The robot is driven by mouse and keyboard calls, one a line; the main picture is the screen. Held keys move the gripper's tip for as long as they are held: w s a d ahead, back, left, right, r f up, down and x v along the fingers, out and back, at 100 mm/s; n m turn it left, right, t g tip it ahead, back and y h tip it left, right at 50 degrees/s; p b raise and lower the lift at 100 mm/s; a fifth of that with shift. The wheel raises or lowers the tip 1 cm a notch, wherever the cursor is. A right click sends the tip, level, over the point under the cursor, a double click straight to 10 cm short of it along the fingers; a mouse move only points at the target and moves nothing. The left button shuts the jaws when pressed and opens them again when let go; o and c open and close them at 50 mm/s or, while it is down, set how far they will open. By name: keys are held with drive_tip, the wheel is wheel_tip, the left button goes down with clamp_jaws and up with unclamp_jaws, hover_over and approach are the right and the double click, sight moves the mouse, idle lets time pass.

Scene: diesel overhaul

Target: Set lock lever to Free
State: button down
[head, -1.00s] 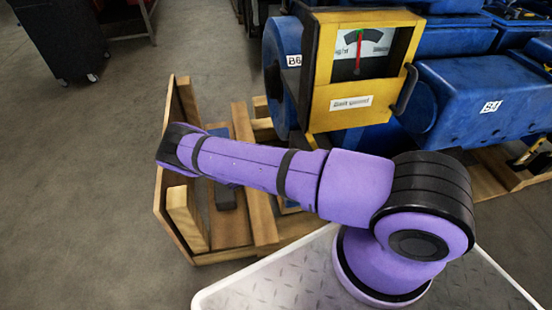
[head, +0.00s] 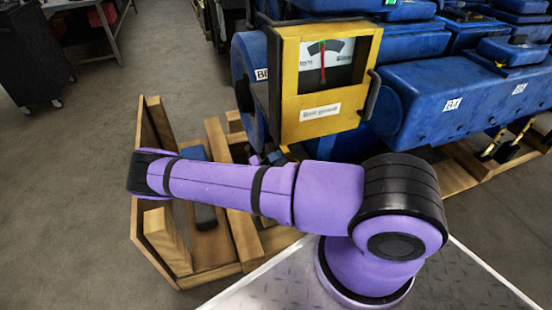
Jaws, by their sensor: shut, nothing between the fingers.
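I cannot pick out a lock lever or a "Free" mark for certain. A yellow gauge box (head: 290,110) stands on the blue engine (head: 450,95); its dial (head: 325,65) has a red needle pointing nearly straight up and a green mark at the top. A dark curved handle (head: 372,95) is on the box's right side. Yellow-and-black levers (head: 490,150) show low at the right. My purple arm reaches left across the view, below the gauge box. My gripper is not visible; small purple parts show low beside the engine, partly hidden behind my arm.
A wooden pallet frame (head: 150,225) lies under the engine and to its left, with a dark block (head: 203,216) on it. A dark wheeled cabinet (head: 30,65) and a workbench (head: 75,5) stand at the back left. The grey floor (head: 70,180) at the left is clear.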

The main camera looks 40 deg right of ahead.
drive_tip(key=shift+d, duration=0.1)
drive_tip(key=shift+s+d+r+t+y, duration=0.15)
drive_tip(key=shift+d+r+t+y, duration=0.05)
drive_tip(key=shift+d+r+y, duration=0.4)
drive_tip(key=shift+s+d+r+t+y, duration=0.15)
drive_tip(key=shift+d+r+t+y, duration=0.15)
drive_tip(key=shift+y, duration=0.4)
drive_tip(key=d+y, duration=0.1)
drive_tip(key=d+r+y, duration=0.1)
drive_tip(key=s+d+t+y, duration=0.1)
drive_tip(key=d+y, duration=0.1)
drive_tip(key=shift+s+r, duration=0.1)
drive_tip(key=shift+r, duration=0.1)
drive_tip(key=shift+s+d+f+t+y, duration=0.15)
drive_tip(key=shift+s+d+y, duration=0.15)
drive_tip(key=shift+d+y, duration=0.45)
drive_tip(key=shift+s+d+r+t+y, duration=0.15)
drive_tip(key=shift+s+d+y, duration=0.15)
drive_tip(key=shift+d, duration=0.8)
drive_tip(key=shift+d, duration=0.1)
drive_tip(key=r+v, duration=0.1)
drive_tip(key=v, duration=1.3)
